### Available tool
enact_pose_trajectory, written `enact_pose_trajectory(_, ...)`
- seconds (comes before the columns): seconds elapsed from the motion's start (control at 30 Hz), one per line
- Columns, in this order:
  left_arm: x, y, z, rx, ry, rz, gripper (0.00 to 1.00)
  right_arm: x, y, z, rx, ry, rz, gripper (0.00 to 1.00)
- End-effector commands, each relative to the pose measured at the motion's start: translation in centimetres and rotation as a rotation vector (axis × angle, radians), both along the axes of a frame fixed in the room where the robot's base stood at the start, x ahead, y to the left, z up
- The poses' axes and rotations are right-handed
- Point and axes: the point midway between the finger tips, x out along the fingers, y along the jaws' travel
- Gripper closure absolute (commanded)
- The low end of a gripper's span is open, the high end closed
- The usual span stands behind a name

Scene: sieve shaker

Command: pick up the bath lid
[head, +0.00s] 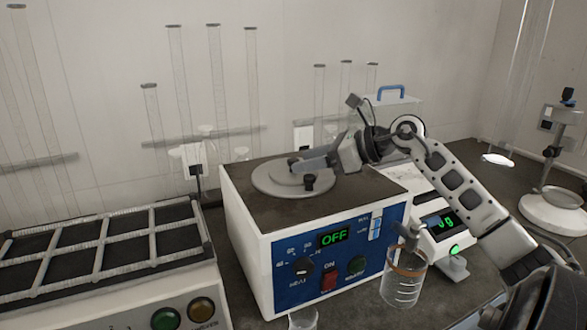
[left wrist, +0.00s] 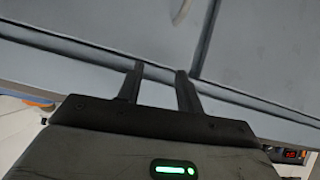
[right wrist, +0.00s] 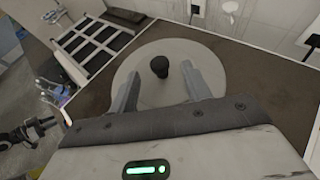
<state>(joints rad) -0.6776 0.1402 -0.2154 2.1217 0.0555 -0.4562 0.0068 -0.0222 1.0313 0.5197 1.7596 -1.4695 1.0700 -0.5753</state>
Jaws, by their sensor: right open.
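The bath lid (head: 265,182) is a round grey disc lying flat on top of the water bath box. It fills the middle of the right wrist view (right wrist: 150,52), with a black knob (right wrist: 160,66) at its centre. My right gripper (head: 302,165) is low over the lid. In the right wrist view its open fingers (right wrist: 160,78) stand on either side of the knob, with gaps showing; I cannot tell how far down they reach. My left gripper (left wrist: 158,72) is open and empty in front of grey cabinet panels, and is out of the head view.
The water bath (head: 270,260) has a blue panel reading OFF. A beaker (head: 404,278) stands in front of it, with a scale (head: 430,212) to its right. A rack-topped unit (head: 100,262) stands at left. Tall tubes line the back wall. A stand (head: 553,208) is far right.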

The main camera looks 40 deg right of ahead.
Motion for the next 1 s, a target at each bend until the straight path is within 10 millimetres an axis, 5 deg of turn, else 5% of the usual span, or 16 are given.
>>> enact_pose_trajectory(0.2, -0.3, 0.2, -0.1, 0.018, 0.015, -0.005, 0.64, 1.9, 0.9, -0.7, 0.001, -0.002, -0.001, 0.52)
enact_pose_trajectory(0.47, -0.2, 0.2, -0.1, 0.021, 0.013, -0.007, 0.64, 2.0, 1.0, -0.9, 0.000, 0.000, -0.001, 0.52)
enact_pose_trajectory(0.63, -0.2, 0.2, -0.1, 0.020, 0.012, -0.008, 0.64, 2.0, 1.0, -0.9, 0.000, 0.000, 0.000, 0.99)
enact_pose_trajectory(1.0, -0.2, 0.1, -0.2, 0.018, 0.012, -0.008, 0.64, 2.0, 1.0, -0.7, 0.000, -0.002, -0.001, 1.00)
